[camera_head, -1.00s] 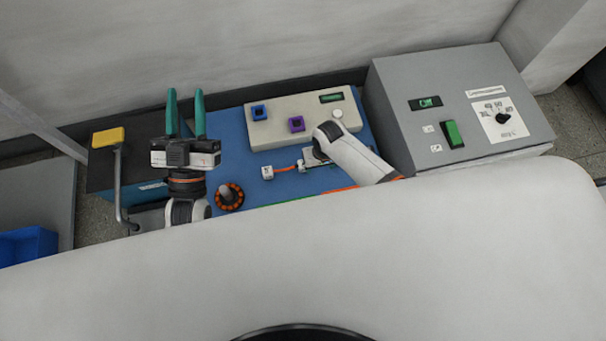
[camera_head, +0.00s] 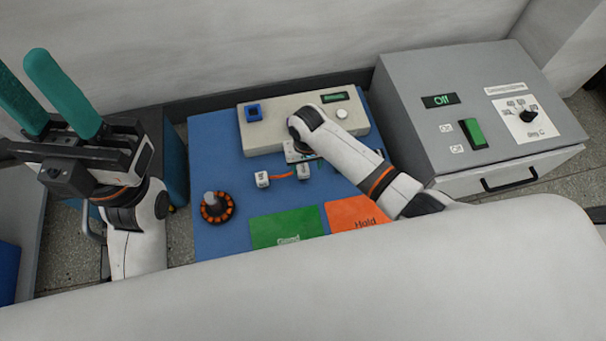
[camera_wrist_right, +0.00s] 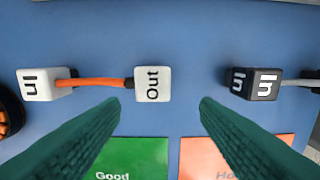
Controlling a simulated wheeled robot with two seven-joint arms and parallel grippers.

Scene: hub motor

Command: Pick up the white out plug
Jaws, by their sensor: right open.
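The white out plug (camera_wrist_right: 152,84) lies on the blue mat with "Out" on its top. An orange cable (camera_wrist_right: 98,82) ties it to the white in plug (camera_wrist_right: 42,85) at the left. In the head view the out plug (camera_head: 304,173) is just below my right wrist. My right gripper (camera_wrist_right: 160,103) is open and empty above the mat. In its wrist view the out plug shows between the two teal fingertips, nearer the left one. In the head view its fingers are mostly hidden by my wrist. My left gripper (camera_head: 22,72) is open and empty, raised at the far left.
A black plug (camera_wrist_right: 262,84) lies right of the out plug. The green Good pad (camera_head: 287,226) and orange Hold pad (camera_head: 356,213) are in front. A beige box (camera_head: 345,118) with a blue socket stands behind. An orange-black round part (camera_head: 217,207) is left, a grey cabinet (camera_head: 475,95) right.

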